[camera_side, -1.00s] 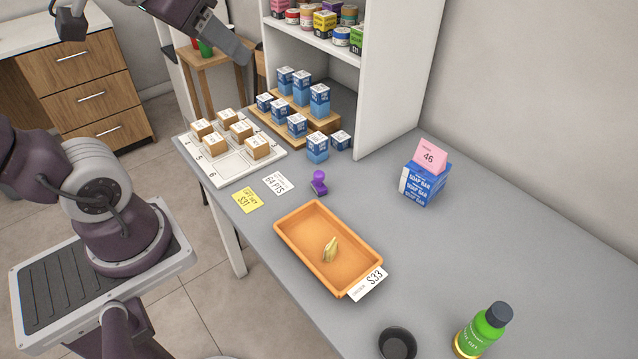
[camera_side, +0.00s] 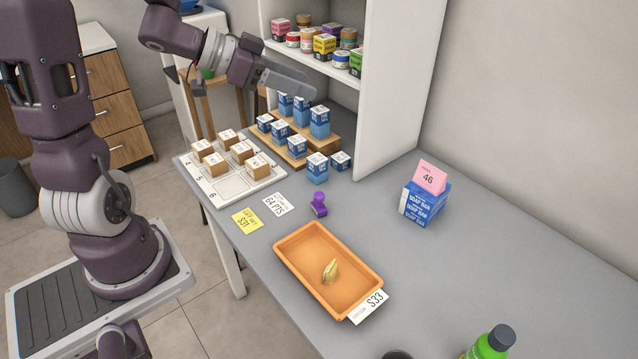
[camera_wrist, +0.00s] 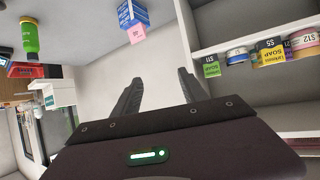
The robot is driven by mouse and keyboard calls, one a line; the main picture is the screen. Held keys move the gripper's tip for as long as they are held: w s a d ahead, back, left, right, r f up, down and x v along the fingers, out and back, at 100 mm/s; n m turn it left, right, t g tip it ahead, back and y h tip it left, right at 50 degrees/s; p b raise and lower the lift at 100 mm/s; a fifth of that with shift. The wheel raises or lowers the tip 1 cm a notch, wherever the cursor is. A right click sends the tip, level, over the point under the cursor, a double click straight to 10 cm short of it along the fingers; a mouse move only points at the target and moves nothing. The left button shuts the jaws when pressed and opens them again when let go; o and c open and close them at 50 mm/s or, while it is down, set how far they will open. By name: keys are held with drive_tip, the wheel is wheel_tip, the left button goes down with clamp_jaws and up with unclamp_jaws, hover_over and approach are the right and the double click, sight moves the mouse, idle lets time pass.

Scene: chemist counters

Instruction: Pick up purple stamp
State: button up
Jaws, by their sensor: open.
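The purple stamp (camera_side: 319,204) stands on the grey counter, just behind the orange tray and right of the white price card. It does not show in the wrist view. My gripper (camera_side: 310,86) is in the air at the upper middle of the side view, in front of the shelf and above the blue boxes, well away from the stamp. In the wrist view my gripper (camera_wrist: 158,85) has its two fingers spread apart with nothing between them.
The orange tray (camera_side: 288,248) holds a small yellowish item. Blue boxes (camera_side: 318,168) stand on and beside a wooden riser, near a white board (camera_side: 232,188) with small boxes. Soap bar boxes (camera_side: 424,205) and a green bottle (camera_side: 489,345) stand right. Counter around the stamp is mostly clear.

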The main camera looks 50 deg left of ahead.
approach(329, 209)
drive_tip(key=shift+w+d+r, duration=0.15)
drive_tip(key=shift+w+r, duration=0.55)
drive_tip(key=shift+w, duration=0.3)
drive_tip(key=x, duration=0.6)
drive_tip(key=shift+w+d+r, duration=0.15)
drive_tip(key=shift+d+r, duration=0.05)
drive_tip(key=shift+d, duration=0.25)
drive_tip(key=shift+w+d+f, duration=0.15)
drive_tip(key=shift+w+f, duration=0.1)
drive_tip(key=shift+w, duration=0.15)
clamp_jaws()
